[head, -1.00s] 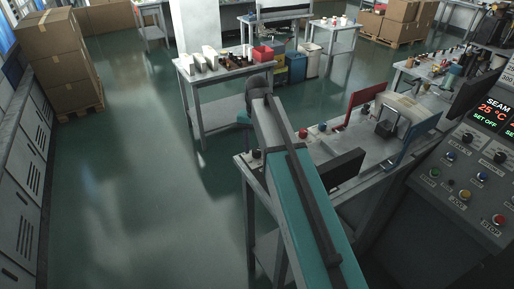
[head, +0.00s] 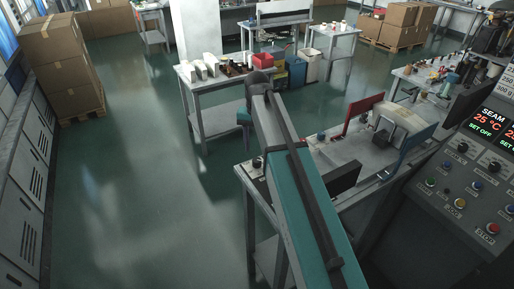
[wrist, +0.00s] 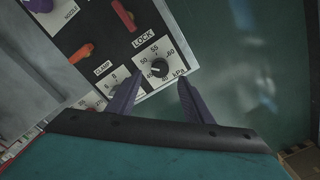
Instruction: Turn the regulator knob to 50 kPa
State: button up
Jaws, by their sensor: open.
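The regulator knob (wrist: 158,68) is a small black round knob on a white scale plate in the wrist view. The plate carries the marks 50, 55 and 60 and part of a kPa label. A pale pointer mark shows on the knob, too small to read surely. My gripper (wrist: 160,78) is open, with one dark purple finger on each side of the knob in the picture. I see no contact, and the gap in depth cannot be told. In the head view my gripper's fingers cannot be made out.
A LOCK lever slot with an orange handle (wrist: 124,16) lies just above the knob. An orange lever (wrist: 79,53) and a purple knob (wrist: 38,4) are farther left.

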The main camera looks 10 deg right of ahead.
aim_at(257, 160)
notch_tip(257, 160, up, 8)
jog(key=p, duration=0.2)
jog(key=shift+f+p, duration=0.25)
jog(key=shift+p, duration=0.05)
dwell(0.5)
